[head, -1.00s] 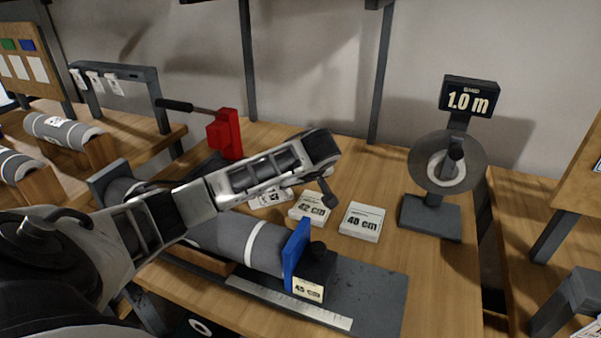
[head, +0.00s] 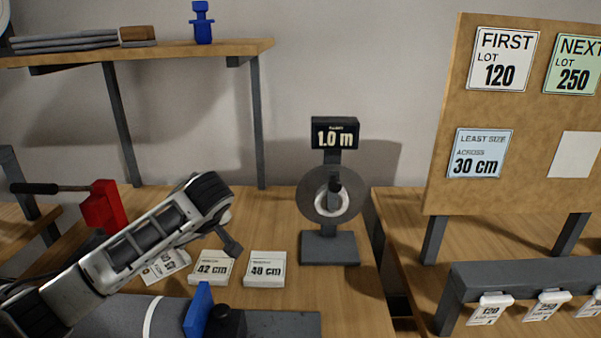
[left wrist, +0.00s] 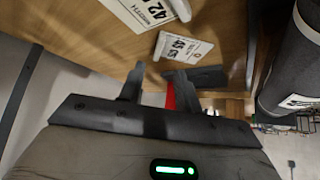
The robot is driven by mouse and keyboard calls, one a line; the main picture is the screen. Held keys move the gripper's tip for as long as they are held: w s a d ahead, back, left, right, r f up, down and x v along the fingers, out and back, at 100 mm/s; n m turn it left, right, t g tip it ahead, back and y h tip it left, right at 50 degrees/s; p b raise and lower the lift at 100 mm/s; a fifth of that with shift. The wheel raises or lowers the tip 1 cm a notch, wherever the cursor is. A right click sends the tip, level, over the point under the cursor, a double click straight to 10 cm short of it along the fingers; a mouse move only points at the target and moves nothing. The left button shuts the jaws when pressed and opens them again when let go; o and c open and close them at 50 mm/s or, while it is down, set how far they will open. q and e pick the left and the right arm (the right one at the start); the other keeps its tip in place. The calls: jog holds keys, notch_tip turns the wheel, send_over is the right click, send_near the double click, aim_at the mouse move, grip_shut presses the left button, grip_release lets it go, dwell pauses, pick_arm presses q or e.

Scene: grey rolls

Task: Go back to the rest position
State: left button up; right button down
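My left arm comes in from the left in the head view, and its gripper (head: 230,245) hangs above the wooden bench, just over the small white 42 cm block (head: 211,268). The gripper is small and partly hidden there. In the left wrist view the two dark fingers (left wrist: 158,75) stand apart with nothing held between them. A red part shows behind them. My right gripper is in neither view.
A white 48 cm block (head: 265,269) and a dial stand reading 1.0 m (head: 334,133) are on the bench. A grey roll (head: 115,318) with a blue plate (head: 198,310) lies in front. A red clamp (head: 103,207) is at left, a notice board (head: 450,110) at right.

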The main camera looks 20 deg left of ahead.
aim_at(185, 254)
pick_arm(q)
jog(key=x, duration=1)
jog(key=shift+f+b, duration=0.1)
jog(key=shift+b, duration=0.3)
jog(key=shift+w+a+f, duration=0.1)
jog(key=shift+a, duration=0.15)
notch_tip(185, 254, up, 3)
jog(key=shift+d+r, duration=0.1)
jog(key=shift+s+r, duration=0.15)
jog(key=shift+s, duration=0.15)
